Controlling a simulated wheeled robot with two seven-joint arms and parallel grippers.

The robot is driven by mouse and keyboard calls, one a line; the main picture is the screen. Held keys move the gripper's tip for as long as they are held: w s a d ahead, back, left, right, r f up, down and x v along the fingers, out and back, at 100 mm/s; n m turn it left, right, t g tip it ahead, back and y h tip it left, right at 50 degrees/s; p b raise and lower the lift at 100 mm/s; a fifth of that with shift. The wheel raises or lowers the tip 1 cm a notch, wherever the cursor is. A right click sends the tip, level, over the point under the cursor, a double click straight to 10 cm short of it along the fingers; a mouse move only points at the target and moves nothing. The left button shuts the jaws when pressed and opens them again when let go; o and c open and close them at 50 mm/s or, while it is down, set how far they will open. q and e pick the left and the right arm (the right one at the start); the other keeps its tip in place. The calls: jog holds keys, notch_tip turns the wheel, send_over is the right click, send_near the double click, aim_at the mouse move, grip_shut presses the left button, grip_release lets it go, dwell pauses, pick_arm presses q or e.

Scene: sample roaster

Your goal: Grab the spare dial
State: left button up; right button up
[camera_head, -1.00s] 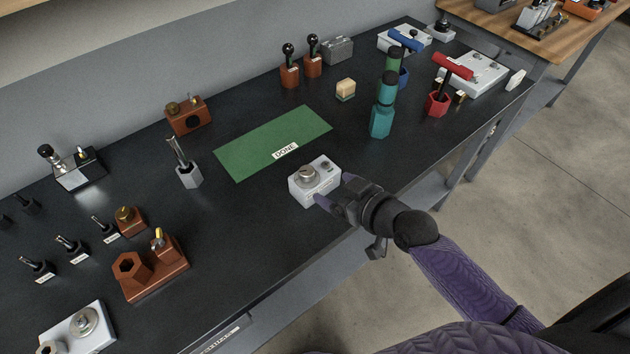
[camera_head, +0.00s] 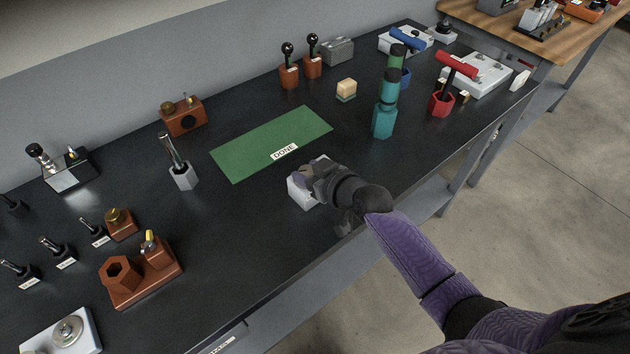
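A small light-grey box (camera_head: 302,194) stands near the table's front edge, just below the green mat. The round metal dial on its top is now hidden behind my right gripper. My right gripper (camera_head: 308,177) is over the box's top, its arm coming in from the lower right. Its fingers are mostly hidden, so I cannot tell whether they are open or shut on the dial. Another round metal dial (camera_head: 67,331) sits on a light-grey plate (camera_head: 85,345) at the lower left. I cannot tell from looks which dial is the spare. My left gripper is not in view.
A green mat (camera_head: 240,150) marked DONE lies behind the box. A teal grinder-like bottle (camera_head: 384,118) and a red holder (camera_head: 441,103) stand to the right. A brown hex block (camera_head: 140,283) and several small handled tools stand left. The dark table is clear around the box.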

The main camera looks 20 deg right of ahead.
grip_shut()
dwell(1.0)
